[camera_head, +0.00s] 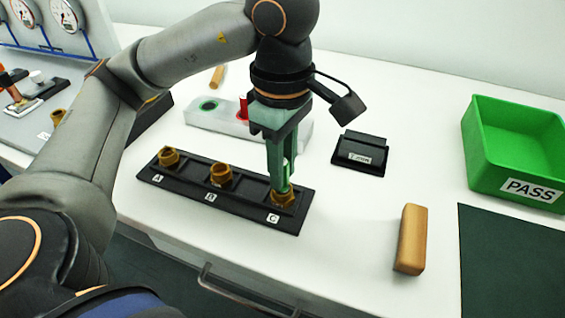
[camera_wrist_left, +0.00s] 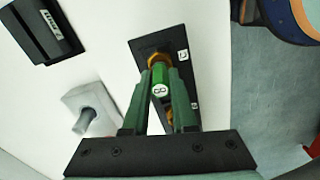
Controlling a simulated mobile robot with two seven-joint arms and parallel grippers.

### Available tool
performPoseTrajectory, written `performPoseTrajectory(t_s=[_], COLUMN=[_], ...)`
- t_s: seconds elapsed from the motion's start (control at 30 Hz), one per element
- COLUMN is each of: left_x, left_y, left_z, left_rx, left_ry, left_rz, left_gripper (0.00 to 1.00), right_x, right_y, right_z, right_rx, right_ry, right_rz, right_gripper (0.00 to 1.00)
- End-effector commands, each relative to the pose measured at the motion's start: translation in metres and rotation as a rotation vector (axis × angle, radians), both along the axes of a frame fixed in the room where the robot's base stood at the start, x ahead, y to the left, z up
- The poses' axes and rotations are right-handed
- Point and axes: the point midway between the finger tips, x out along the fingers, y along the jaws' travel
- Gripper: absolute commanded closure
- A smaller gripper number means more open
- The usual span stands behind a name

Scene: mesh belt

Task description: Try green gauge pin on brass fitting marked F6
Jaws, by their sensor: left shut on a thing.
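My left gripper (camera_head: 279,172) points down over the right end of a black rack (camera_head: 240,207), shut on the green gauge pin (camera_head: 287,174). In the left wrist view the green pin (camera_wrist_left: 160,84), with a pale round mark on its end, sits between the fingers (camera_wrist_left: 160,100). Its lower end meets the brass fitting at C (camera_head: 283,198), which also shows in the wrist view (camera_wrist_left: 158,60); how deep it sits is hidden. Brass fittings stand at A (camera_head: 168,157) and B (camera_head: 221,175). No F6 mark is readable. My right gripper is out of view.
A white pin holder (camera_head: 222,121) with a green-ringed hole and a red pin (camera_head: 243,107) stands behind the rack. A black label block (camera_head: 360,151), tan block (camera_head: 411,240), green PASS bin (camera_head: 510,190) and dark mat (camera_head: 510,265) lie to the right.

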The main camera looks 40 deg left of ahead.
Motion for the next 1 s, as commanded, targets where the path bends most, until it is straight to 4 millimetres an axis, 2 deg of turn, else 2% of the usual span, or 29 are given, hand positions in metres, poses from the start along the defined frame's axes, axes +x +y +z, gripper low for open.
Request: performPoseTrajectory(t_s=[0.57, 1.0], left_x=[0.000, 0.000], left_y=[0.000, 0.000], left_z=[0.001, 0.013], left_rx=[0.000, 0.000], left_ry=[-0.001, 0.000], left_rz=[0.000, 0.000], left_gripper=[1.00, 1.00], right_x=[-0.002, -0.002], right_y=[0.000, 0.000], right_z=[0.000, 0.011], right_rx=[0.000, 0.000], right_ry=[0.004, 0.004], right_rz=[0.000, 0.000], right_gripper=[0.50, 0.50])
